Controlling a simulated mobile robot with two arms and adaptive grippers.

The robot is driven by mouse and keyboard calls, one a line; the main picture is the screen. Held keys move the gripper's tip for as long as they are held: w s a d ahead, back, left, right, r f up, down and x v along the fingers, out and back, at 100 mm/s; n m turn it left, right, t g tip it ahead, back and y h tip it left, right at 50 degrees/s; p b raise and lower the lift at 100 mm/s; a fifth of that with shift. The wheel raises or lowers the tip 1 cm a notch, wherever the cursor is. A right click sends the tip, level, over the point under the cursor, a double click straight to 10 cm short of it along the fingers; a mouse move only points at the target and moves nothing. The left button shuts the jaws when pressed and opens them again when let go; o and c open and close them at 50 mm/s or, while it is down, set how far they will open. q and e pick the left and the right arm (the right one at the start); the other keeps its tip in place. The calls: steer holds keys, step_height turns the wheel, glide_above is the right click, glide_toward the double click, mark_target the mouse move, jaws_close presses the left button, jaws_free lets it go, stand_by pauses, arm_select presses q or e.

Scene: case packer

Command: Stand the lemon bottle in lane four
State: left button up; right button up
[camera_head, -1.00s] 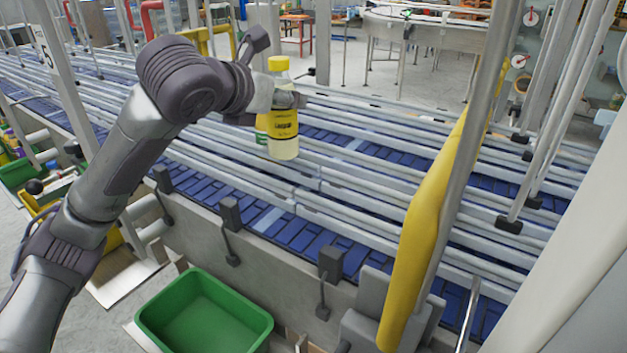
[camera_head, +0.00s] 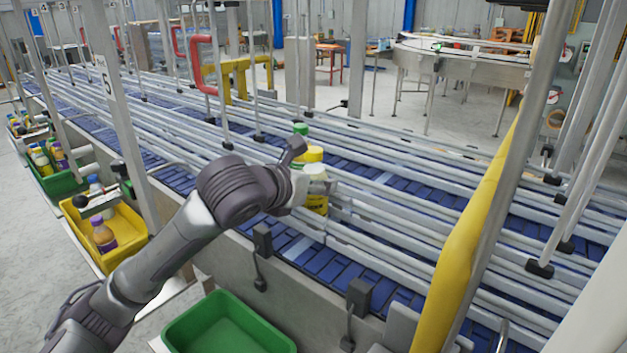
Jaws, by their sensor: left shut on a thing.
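The lemon bottle (camera_head: 316,204) has a yellow cap, a pale body and a yellow label. My left gripper (camera_head: 318,188) is shut on it, and the arm and fingers hide part of its side. The bottle looks upright, at the rails of the conveyor lanes (camera_head: 400,205). Its base is hard to make out, so I cannot tell whether it touches the blue belt or which lane it is over. A green cap (camera_head: 300,129) shows just behind the yellow cap; its body is hidden. My right gripper is not in view.
Metal guide rails divide the blue belts. A post with a 5 sign (camera_head: 107,84) stands at left. A yellow padded post (camera_head: 470,230) rises at right. A green bin (camera_head: 225,330) is in front. A yellow bin (camera_head: 118,245) with bottles stands at left.

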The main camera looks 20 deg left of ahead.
arm_select(q)
steer(key=o, duration=1)
steer(key=shift+f, duration=0.1)
steer(key=o, duration=0.4)
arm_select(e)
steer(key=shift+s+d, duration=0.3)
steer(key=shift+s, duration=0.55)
arm_select(q)
steer(key=b+v, duration=0.2)
steer(key=v, duration=1)
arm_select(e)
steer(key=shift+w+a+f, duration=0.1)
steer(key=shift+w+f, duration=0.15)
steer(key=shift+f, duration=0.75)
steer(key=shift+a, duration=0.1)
